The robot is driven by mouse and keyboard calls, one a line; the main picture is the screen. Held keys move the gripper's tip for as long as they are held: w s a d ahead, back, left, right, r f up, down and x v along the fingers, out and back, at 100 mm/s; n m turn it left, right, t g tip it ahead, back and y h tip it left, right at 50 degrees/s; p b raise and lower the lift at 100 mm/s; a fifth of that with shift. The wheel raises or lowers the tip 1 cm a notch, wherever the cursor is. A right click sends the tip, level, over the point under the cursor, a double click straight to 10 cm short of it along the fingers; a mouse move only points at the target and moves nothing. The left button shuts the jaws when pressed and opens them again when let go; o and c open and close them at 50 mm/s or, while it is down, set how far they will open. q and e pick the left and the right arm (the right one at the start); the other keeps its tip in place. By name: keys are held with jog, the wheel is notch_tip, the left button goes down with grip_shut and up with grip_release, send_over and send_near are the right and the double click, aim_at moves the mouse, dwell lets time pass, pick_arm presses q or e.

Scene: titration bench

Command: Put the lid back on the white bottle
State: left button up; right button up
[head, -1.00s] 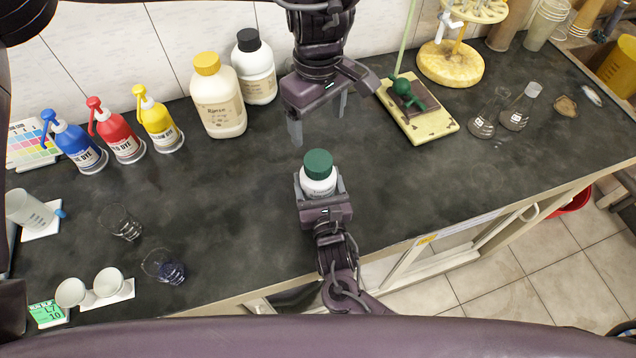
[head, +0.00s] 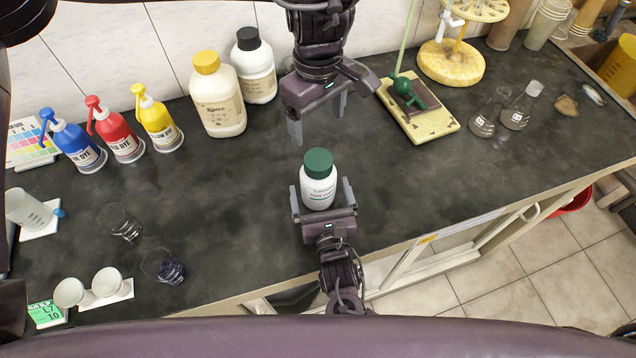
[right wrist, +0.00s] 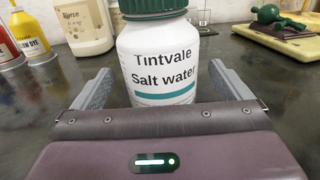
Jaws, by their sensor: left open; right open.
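The white bottle (head: 318,193) stands upright on the dark bench, its label reading "Tintvale Salt water" in the right wrist view (right wrist: 160,65). The green lid (head: 318,163) sits on top of its neck; I cannot tell how tightly. My right gripper (head: 323,201) is open, with one finger on each side of the bottle and gaps visible between fingers and bottle. My left gripper (head: 318,119) is open and empty, pointing down above the bench, behind and above the bottle.
Blue, red and yellow dye bottles (head: 120,140), a yellow-capped bottle (head: 218,100) and a black-capped bottle (head: 255,70) stand at the back left. Glass beakers (head: 126,228) stand front left. A burette stand (head: 450,62) and flasks (head: 515,112) are back right. Bench right of the bottle is clear.

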jog(key=shift+s+d, duration=0.25)
jog(key=shift+s, duration=0.85)
jog(key=shift+s+d, duration=0.2)
jog(key=shift+s, duration=0.9)
